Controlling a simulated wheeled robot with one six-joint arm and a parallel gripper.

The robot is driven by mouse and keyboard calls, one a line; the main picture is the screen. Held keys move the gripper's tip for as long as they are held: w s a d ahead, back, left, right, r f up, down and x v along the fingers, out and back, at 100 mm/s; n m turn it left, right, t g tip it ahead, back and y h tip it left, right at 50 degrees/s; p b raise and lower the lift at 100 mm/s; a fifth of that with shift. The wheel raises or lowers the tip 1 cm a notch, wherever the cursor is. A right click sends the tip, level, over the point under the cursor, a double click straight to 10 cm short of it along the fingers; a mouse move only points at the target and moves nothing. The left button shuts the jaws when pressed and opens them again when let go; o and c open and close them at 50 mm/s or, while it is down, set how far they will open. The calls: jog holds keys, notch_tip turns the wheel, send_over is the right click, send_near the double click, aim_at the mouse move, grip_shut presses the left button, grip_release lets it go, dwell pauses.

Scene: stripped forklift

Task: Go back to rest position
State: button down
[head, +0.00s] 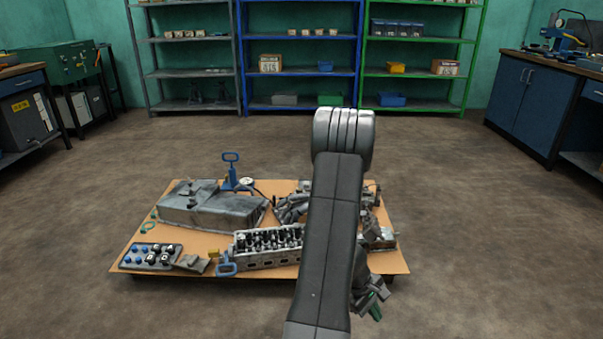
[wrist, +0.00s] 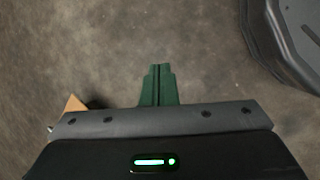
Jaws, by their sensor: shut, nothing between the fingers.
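My arm rises through the middle of the head view and hides part of the board behind it. Nothing is held. Bare brown floor lies beyond the fingertips.
A low board (head: 290,285) carries a grey metal pan (head: 212,208), an engine head (head: 268,246), a blue-handled tool (head: 231,172) and a tray of small parts (head: 150,257). Shelves (head: 303,70) line the back wall. A blue cabinet (head: 530,105) stands right. Open floor surrounds the board.

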jog(key=shift+m, duration=0.8)
jog(key=shift+s+a+r+b, duration=0.2)
jog(key=shift+s+a+r, duration=0.1)
jog(key=shift+r, duration=0.45)
jog(key=shift+s+a+r+b, duration=0.2)
jog(key=shift+s+r, duration=0.15)
jog(key=shift+r, duration=0.4)
jog(key=shift+s+a+r+b, duration=0.2)
jog(key=shift+s+r, duration=0.1)
jog(key=shift+r, duration=0.45)
jog(key=shift+f, duration=0.1)
